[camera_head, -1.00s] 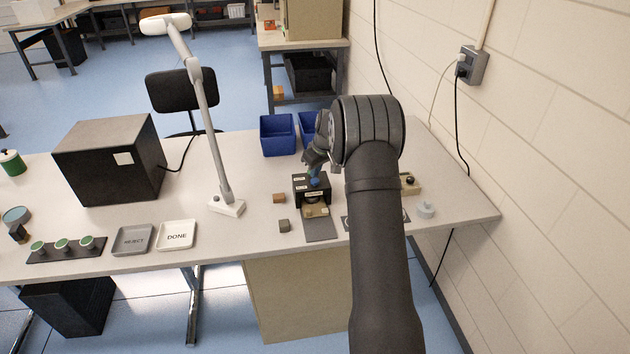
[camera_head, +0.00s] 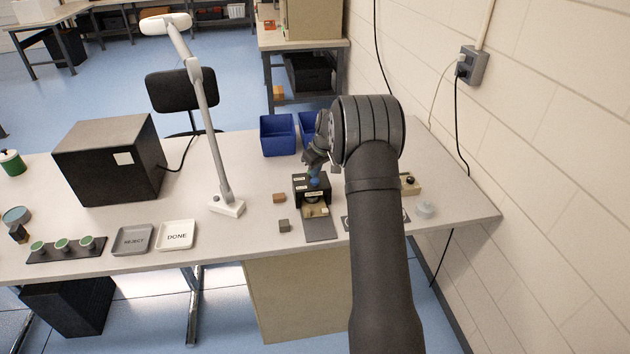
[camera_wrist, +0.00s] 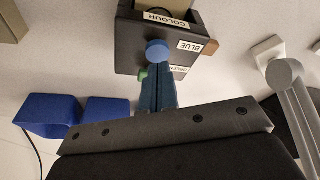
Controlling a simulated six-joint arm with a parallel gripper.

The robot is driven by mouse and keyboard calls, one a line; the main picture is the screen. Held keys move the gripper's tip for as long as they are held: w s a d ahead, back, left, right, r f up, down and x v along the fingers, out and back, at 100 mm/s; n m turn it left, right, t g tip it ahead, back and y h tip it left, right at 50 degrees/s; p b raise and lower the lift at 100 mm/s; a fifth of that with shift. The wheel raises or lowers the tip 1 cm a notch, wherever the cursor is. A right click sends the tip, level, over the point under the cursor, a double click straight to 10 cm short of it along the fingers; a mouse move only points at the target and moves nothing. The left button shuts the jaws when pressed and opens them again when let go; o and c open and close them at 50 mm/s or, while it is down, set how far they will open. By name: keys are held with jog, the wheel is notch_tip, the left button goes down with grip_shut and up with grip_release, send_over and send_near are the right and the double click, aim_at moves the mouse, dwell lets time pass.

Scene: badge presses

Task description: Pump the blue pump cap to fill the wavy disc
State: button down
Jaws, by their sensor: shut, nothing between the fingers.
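The blue pump cap (camera_head: 314,181) is on top of the black dispenser box (camera_head: 299,188). In the wrist view the round blue cap (camera_wrist: 158,50) shows just beyond my fingertips, close to the label BLUE. My gripper (camera_head: 314,166) is shut and empty, right above the cap. In the wrist view its closed fingers (camera_wrist: 157,80) point at the cap; whether they touch it I cannot tell. A green cap (camera_wrist: 143,74) is partly hidden beside the fingers. A small beige piece (camera_head: 316,212) sits at the front of the dispenser. I cannot make out the wavy disc.
Small brown (camera_head: 279,198) and grey (camera_head: 284,225) blocks lie left of the dispenser. Blue bins (camera_head: 278,136) stand behind, and a lamp (camera_head: 228,207) to the left. A DONE tray (camera_head: 176,247) and a REJECT tray (camera_head: 133,252) are farther left. A wall (camera_head: 540,110) closes the right side.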

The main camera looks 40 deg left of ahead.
aim_at(315, 181)
jog(key=shift+f, duration=0.1)
dwell(0.3)
jog(key=shift+f, duration=1.2)
dwell(0.9)
notch_tip(315, 181, up, 8)
dwell(1.0)
dwell(0.4)
jog(key=shift+f, duration=3.35)
